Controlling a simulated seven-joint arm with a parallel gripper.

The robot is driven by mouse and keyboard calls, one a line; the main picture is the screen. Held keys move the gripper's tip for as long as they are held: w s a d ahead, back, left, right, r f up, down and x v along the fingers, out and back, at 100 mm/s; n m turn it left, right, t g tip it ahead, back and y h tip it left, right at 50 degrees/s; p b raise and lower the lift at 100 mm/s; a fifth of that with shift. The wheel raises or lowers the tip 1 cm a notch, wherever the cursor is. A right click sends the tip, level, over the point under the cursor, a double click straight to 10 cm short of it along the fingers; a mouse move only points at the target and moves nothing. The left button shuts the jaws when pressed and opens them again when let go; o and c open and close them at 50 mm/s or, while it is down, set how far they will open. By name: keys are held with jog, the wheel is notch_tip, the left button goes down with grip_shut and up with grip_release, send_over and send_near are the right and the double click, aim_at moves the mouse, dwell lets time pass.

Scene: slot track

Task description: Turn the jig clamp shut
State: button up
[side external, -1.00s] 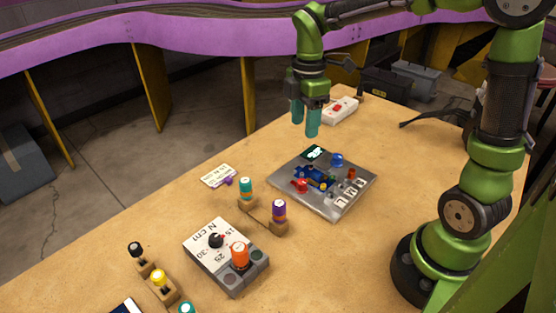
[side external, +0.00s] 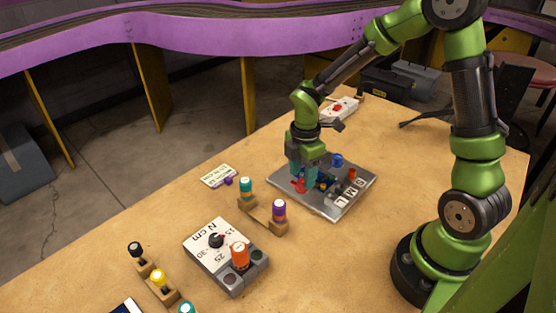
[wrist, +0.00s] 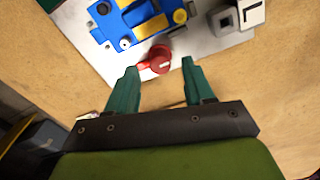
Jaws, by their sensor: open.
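The jig is a grey metal plate (side external: 332,211) on the table, with a blue slot-car body (wrist: 129,20) on it that has yellow parts. The clamp is a red knob with a lever (wrist: 156,60) at the edge of the blue body; in the side view the red clamp (side external: 299,186) shows just beside my fingers. My gripper (wrist: 160,78) is open, its two teal fingers pointing at the red knob, which sits between and slightly beyond the fingertips. In the side view my gripper (side external: 304,170) is low over the plate and hides most of the blue body.
A blue knob (side external: 337,160) and an orange-red peg (side external: 351,174) stand on the plate. A grey torque box (side external: 227,258) and wooden stands with coloured drivers (side external: 279,211) are to the left. A white power strip (side external: 340,109) lies behind.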

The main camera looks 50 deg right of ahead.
jog(key=shift+f, duration=0.95)
grip_shut()
